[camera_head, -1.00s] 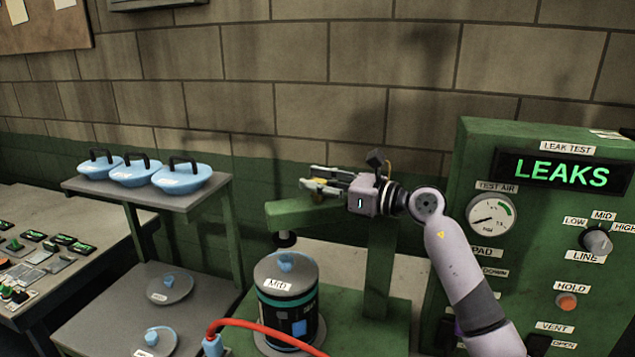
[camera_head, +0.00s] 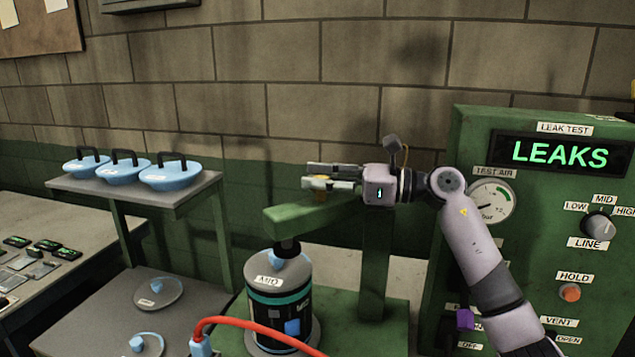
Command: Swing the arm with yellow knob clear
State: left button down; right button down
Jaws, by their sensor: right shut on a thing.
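The green swing arm (camera_head: 290,218) reaches left from a green post (camera_head: 376,262), with a dark pad (camera_head: 290,247) under its free end. The yellow knob (camera_head: 320,178) is on top of the arm, mostly covered by the fingers. My right gripper (camera_head: 318,177) comes in from the right and is shut on the knob. Below the arm stands a dark canister (camera_head: 262,312) with teal bands, a grey lid labelled MID and a blue lid knob (camera_head: 271,263). The pad overlaps the lid's back part in the view; I cannot tell whether they touch. My left gripper is not in view.
The green leak test panel (camera_head: 470,145) reading LEAKS stands close on the right. A red hose (camera_head: 250,323) crosses before the canister. A grey shelf (camera_head: 195,192) with blue handled lids stands left; grey lids lie lower. A brick wall is behind.

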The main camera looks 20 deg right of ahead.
jog(key=c, duration=1.2)
grip_release()
jog(key=shift+d, duration=0.1)
jog(key=shift+c, duration=0.2)
notch_tip(320, 180, up, 10)
jog(key=shift+r, duration=0.1)
jog(key=shift+c, duration=0.5)
